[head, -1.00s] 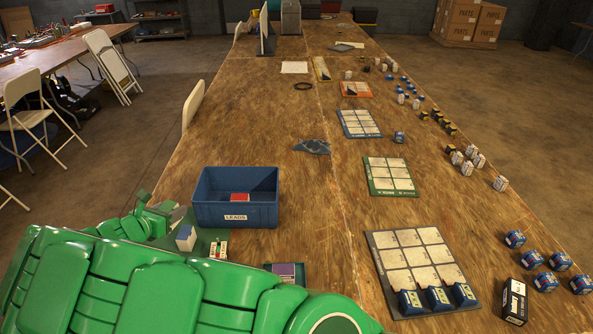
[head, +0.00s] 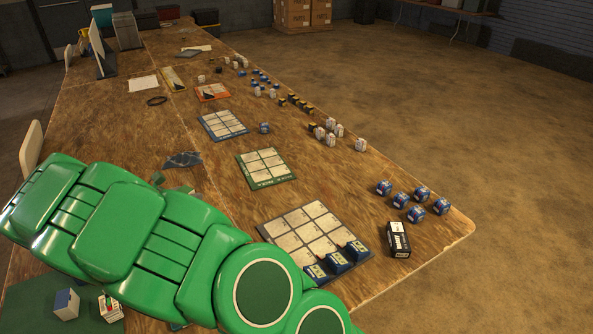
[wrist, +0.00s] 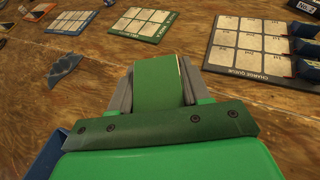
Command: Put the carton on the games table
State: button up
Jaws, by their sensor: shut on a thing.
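My gripper (wrist: 158,85) shows in the wrist view, with grey fingers shut on a green block-like thing (wrist: 157,80) with a pale right edge. I cannot tell for sure whether this is the carton; no label shows on it. It is held over the wooden workbench (wrist: 275,125). In the head view my green arm crosses the lower left and mostly hides the gripper and its load. No table in view is marked as the games table; part of a table (head: 450,10) shows at the far back right.
A charge queue board (head: 292,236) with blue blocks on its front row lies on the bench, beside a black-and-white box (head: 398,240) and several blue blocks (head: 416,213). Smaller boards (head: 266,168) lie farther back. Stacked parts boxes (head: 303,13) stand behind. Floor right of the bench (head: 450,130) is clear.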

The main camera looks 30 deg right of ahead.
jog(key=s+d+m+g+h, duration=0.1)
jog(key=s+d+m+g, duration=0.2)
jog(key=d, duration=0.9)
jog(key=s+d+m+g, duration=0.2)
jog(key=s+d+g, duration=0.15)
jog(key=d, duration=0.95)
send_over(271, 203)
jog(key=s, duration=0.2)
jog(key=shift+h, duration=0.3)
jog(key=f, duration=1.4)
jog(key=shift+w+a, duration=0.15)
jog(key=shift+w, duration=0.1)
jog(key=shift+w+f, duration=0.75)
jog(key=shift+f, duration=1.65)
jog(key=shift+s+d+f, duration=0.1)
jog(key=shift+d, duration=0.1)
jog(key=o, duration=1.1)
